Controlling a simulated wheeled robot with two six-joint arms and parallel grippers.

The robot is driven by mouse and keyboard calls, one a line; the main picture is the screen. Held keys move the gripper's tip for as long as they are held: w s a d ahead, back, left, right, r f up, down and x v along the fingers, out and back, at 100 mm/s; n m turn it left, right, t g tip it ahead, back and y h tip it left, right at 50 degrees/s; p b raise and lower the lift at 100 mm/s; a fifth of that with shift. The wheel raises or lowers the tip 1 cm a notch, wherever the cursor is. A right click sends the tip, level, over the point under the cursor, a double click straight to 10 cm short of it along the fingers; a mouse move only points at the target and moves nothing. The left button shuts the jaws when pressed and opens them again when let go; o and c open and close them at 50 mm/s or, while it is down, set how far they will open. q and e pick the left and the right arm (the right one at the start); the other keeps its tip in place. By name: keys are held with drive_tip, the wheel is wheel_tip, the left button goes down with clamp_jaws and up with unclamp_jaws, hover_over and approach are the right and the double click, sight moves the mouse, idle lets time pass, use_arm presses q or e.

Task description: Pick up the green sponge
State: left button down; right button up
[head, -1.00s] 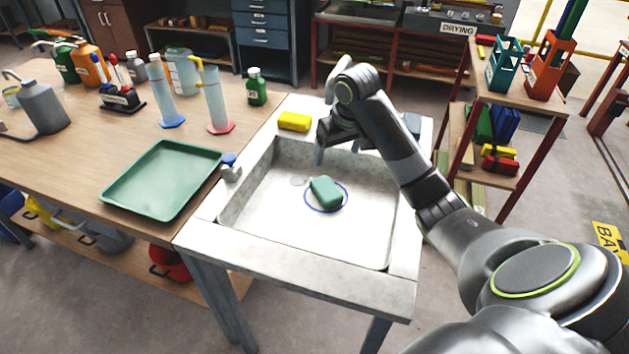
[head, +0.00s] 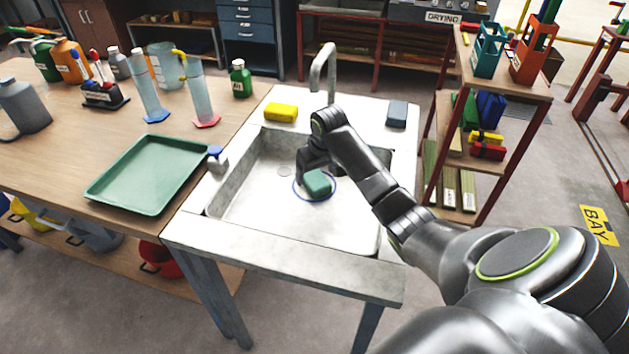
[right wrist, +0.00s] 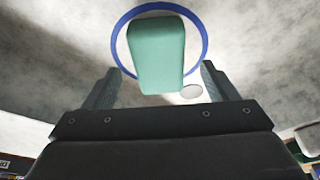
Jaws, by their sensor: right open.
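The green sponge (head: 317,183) lies in the sink basin (head: 252,207), on a spot ringed by a blue circle. My right gripper (head: 308,176) is down in the basin beside the sponge and partly overlaps it in the head view. In the right wrist view the green sponge (right wrist: 156,52) lies ahead of the open fingers of the right gripper (right wrist: 157,85), with its near end close to the gap between the tips. The fingers stand apart and hold nothing. Whether a finger touches the sponge cannot be told. My left gripper is not in view.
A yellow sponge (head: 281,112) and a blue-grey block (head: 397,114) lie on the sink's back rim. The faucet (head: 328,78) rises behind the basin. A green tray (head: 112,192) and bottles stand on the bench at left. A rack shelf (head: 500,87) stands at right.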

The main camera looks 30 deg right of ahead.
sight(315, 177)
drive_tip(key=shift+x, duration=1.25)
drive_tip(key=shift+w+d+f, duration=0.1)
drive_tip(key=shift+w+f, duration=0.05)
drive_tip(key=shift+f, duration=0.2)
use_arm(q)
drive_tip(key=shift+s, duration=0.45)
use_arm(e)
drive_tip(key=c, duration=1)
drive_tip(key=shift+c, duration=0.3)
drive_tip(key=shift+r, duration=0.2)
